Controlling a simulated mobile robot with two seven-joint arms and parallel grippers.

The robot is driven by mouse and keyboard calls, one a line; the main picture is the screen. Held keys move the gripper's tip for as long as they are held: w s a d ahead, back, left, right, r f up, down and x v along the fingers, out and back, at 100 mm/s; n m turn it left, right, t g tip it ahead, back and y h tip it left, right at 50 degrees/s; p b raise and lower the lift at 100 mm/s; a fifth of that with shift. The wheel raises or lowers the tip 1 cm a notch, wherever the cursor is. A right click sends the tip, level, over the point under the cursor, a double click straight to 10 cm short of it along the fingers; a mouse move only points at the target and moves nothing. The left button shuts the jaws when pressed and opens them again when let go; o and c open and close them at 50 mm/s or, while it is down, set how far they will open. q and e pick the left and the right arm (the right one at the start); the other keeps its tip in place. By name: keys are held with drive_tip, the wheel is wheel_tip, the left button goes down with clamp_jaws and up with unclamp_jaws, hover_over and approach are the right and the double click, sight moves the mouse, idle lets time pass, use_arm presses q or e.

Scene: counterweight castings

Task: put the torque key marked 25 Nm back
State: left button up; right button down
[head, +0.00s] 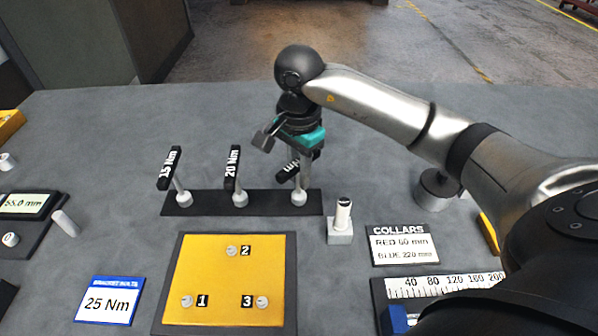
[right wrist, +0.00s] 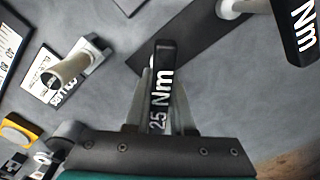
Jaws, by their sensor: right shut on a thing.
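The torque key marked 25 Nm (right wrist: 160,90) has a black bar handle with white lettering. In the head view its handle (head: 287,172) is partly hidden under my right gripper (head: 301,158), which is shut on it. The key's pale lower end (head: 299,198) is at the right end of the dark rack (head: 268,203); I cannot tell whether it is fully seated. The 15 Nm key (head: 169,168) and the 20 Nm key (head: 233,168) stand in the rack's left and middle places. My left gripper is not in view.
A yellow board (head: 210,275) with numbered studs lies in front of the rack. A grey block with a white peg (head: 340,237) stands just right of it. A blue-edged card (head: 107,301) reads 25 Nm. A collars sign (head: 402,246) and a scale lie at right.

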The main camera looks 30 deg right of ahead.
drive_tip(key=c, duration=0.8)
unclamp_jaws()
drive_tip(key=shift+o, duration=0.2)
drive_tip(key=shift+r+p, duration=0.2)
drive_tip(key=shift+p, duration=0.15)
wheel_tip(320, 180, up, 12)
drive_tip(key=shift+f+p, duration=0.1)
drive_tip(key=shift+p, duration=0.7)
